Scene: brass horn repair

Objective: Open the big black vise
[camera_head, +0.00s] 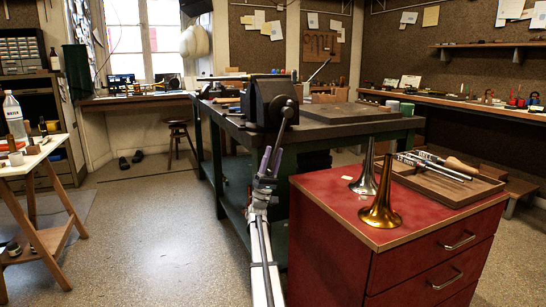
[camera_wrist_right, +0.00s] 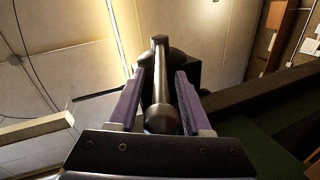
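The big black vise (camera_head: 268,98) is mounted on the corner of the dark workbench. Its handle bar (camera_head: 284,127) hangs steeply down on the near side, slightly tilted, with a round knob at the top. My right gripper (camera_head: 270,157) is below the vise at the bar's lower end, fingers pointing up. In the right wrist view, the bar (camera_wrist_right: 161,75) and its ball end lie between the two purple fingers of this gripper (camera_wrist_right: 160,76). Gaps show on both sides, so it is open around the bar. The jaw gap is hard to see. My left gripper is out of view.
A red drawer cabinet (camera_head: 400,225) stands close on the right, with a brass bell (camera_head: 381,205), a silver bell (camera_head: 365,178) and a wooden tool tray (camera_head: 455,188). A white-topped trestle table (camera_head: 35,155) is at left. The floor between is clear.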

